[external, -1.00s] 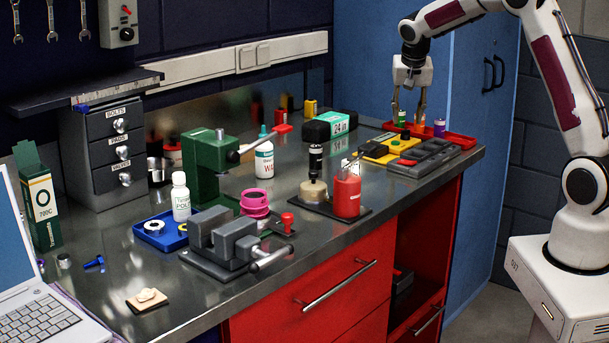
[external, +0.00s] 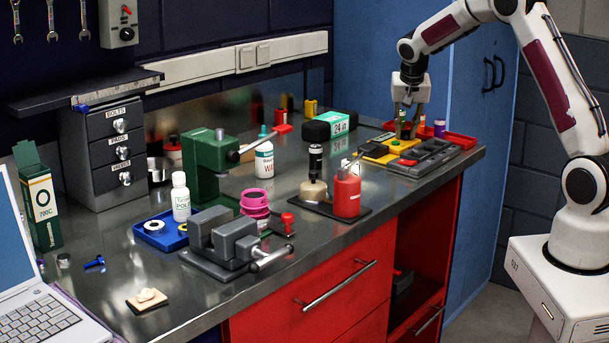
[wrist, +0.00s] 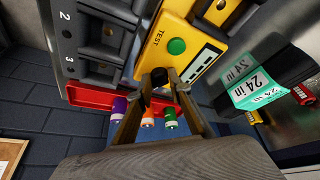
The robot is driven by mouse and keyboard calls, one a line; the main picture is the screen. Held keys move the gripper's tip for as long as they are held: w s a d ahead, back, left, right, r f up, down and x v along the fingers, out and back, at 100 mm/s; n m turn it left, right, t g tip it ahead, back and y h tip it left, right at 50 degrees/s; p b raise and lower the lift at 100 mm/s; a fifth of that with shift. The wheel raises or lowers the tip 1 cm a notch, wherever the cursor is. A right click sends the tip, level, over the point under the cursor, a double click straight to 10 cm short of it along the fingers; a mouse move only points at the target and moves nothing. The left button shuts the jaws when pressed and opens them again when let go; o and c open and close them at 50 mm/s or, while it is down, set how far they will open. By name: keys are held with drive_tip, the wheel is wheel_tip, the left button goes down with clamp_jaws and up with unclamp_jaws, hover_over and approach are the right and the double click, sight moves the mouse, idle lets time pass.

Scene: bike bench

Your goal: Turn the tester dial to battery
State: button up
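The yellow tester (wrist: 185,42) has a green TEST button (wrist: 177,46), a display and a black dial (wrist: 160,79); it also shows in the external view (external: 378,150), at the far right end of the bench. My gripper (wrist: 159,84) points down over the dial, with a finger on either side of it. In the external view my gripper (external: 407,132) is low over the tester's far side. The fingers stand apart with the dial between them; whether they touch it is not clear. The dial's pointer and markings are hidden or too small to read.
A red tray (external: 455,138) with several coloured cells stands just behind the tester. A dark numbered tray (external: 428,160) lies to its right. A black and teal 24 in box (external: 332,124) lies to its left. The blue cabinet (external: 455,60) is behind.

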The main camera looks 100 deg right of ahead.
drive_tip(key=shift+n, duration=0.6)
clamp_jaws()
drive_tip(key=o, duration=1)
unclamp_jaws()
drive_tip(key=shift+r, duration=0.2)
drive_tip(key=shift+s+v, duration=0.15)
drive_tip(key=shift+v, duration=2.8)
drive_tip(key=shift+s+v, duration=0.15)
drive_tip(key=shift+v, duration=2.8)
drive_tip(key=shift+a, duration=0.15)
